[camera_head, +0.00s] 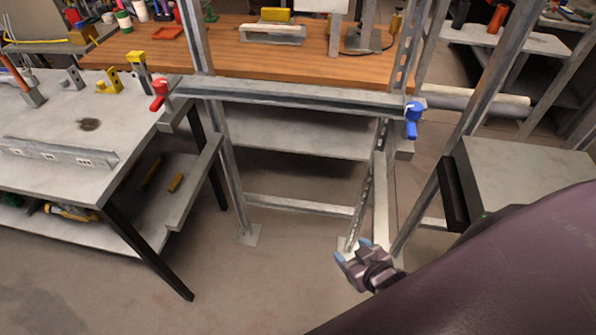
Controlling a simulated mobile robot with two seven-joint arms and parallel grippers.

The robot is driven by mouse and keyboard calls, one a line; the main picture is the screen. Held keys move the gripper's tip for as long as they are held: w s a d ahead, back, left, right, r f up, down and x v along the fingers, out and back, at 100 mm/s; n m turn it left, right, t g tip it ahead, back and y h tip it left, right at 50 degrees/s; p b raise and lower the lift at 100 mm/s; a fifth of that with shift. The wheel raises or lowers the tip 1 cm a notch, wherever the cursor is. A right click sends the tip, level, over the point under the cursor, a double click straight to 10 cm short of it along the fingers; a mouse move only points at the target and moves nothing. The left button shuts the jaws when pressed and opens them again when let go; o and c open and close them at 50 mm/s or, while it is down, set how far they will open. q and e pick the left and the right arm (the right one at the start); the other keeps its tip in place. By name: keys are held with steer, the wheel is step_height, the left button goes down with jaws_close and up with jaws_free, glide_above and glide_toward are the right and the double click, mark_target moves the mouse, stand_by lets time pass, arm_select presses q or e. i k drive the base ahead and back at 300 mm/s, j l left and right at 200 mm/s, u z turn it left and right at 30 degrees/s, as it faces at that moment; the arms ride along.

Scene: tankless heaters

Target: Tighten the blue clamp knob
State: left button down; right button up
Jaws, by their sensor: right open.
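The blue clamp knob (413,118) is at the right end of a grey metal crossbar (300,97), beside an upright post. A red clamp knob (159,94) sits at the left end of the same bar. My right gripper (346,256) is low in the picture, below the blue knob and a little to its left, apart from it. It is open, and nothing shows between its fingers. My purple right arm fills the lower right corner. My left gripper is not in view.
A grey workbench (60,120) with fixtures stands at the left. A wooden-topped bench (230,55) is behind the frame. A grey box-like surface (525,170) stands at the right, close to my arm. Open floor (290,270) lies below the crossbar.

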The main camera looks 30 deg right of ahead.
mark_target(413, 111)
steer(key=z, duration=1.55)
